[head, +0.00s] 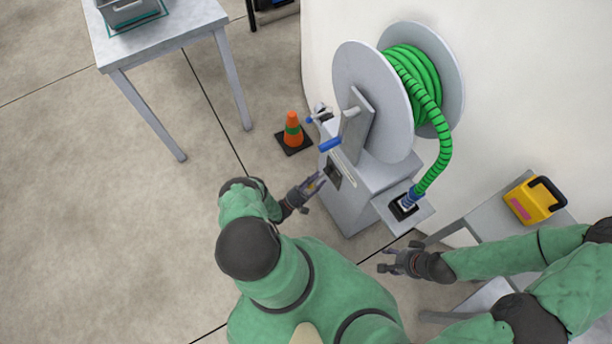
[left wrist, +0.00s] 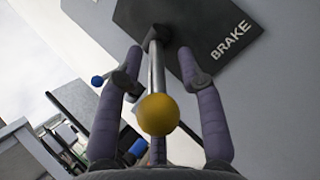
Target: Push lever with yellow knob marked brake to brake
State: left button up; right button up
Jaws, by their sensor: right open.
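The lever is a metal rod (left wrist: 156,70) with a round yellow knob (left wrist: 158,114) on its end, in the left wrist view. It comes out of a dark plate (left wrist: 205,30) lettered BRAKE; the word lies to the right of the rod. My left gripper (left wrist: 160,85) is open, with one finger on each side of the rod and knob and gaps showing. In the head view my left gripper (head: 317,182) is close to the dark plate (head: 333,172) on the reel stand; the knob cannot be made out there. My right gripper (head: 383,258) is open and empty, right of the stand.
The grey reel stand (head: 352,207) carries a reel with green hose (head: 412,75) and a blue-handled crank (head: 330,145). A cone (head: 292,132) stands behind left. A yellow box (head: 533,203) sits on a side table at right.

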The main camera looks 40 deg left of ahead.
pick_arm(q)
jog(key=s+a, duration=0.4)
jog(key=s, duration=0.8)
jog(key=shift+f, duration=0.2)
dwell(0.5)
